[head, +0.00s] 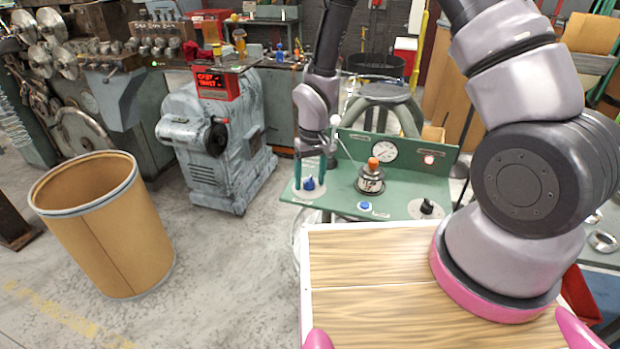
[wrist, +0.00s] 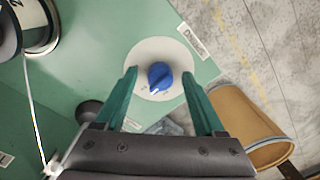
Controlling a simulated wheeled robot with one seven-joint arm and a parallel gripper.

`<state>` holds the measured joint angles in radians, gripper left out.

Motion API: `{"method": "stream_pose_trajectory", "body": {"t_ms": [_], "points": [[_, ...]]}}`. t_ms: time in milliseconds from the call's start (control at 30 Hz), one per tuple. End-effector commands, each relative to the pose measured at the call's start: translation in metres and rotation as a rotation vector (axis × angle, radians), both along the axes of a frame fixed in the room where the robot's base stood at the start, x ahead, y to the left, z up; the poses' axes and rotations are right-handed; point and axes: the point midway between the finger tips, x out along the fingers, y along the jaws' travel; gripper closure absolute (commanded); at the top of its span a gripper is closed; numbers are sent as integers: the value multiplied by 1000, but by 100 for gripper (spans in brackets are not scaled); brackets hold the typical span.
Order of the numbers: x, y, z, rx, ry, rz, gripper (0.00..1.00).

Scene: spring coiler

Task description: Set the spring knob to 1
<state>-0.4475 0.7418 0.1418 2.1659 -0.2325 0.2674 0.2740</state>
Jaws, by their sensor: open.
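A blue knob (head: 309,184) sits on a pale round dial plate at the left end of the green control panel (head: 400,206). In the wrist view the blue knob (wrist: 160,76) has a white pointer line aimed toward the lower left; the dial marks are too small to read. My gripper (head: 311,170) is above the knob, pointing down. In the wrist view my gripper (wrist: 158,80) is open, with one green finger on each side of the knob and a gap to each. I cannot tell which knob is the spring knob.
An orange-topped black and silver device (head: 370,178) stands right of my gripper. The panel also holds another blue knob (head: 365,206), a black knob (head: 427,206), a gauge (head: 383,151) and a red light (head: 429,160). A brown drum (head: 105,228) stands on the floor at left.

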Motion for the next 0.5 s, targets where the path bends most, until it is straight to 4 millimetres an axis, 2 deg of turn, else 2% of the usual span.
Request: {"method": "stream_pose_trajectory", "body": {"t_ms": [133,167,300,333,500], "points": [[0,0,0,0,0,0,29],[0,0,0,0,0,0,37],[0,0,0,0,0,0,90],[0,0,0,0,0,0,100],[0,0,0,0,0,3,100]]}}
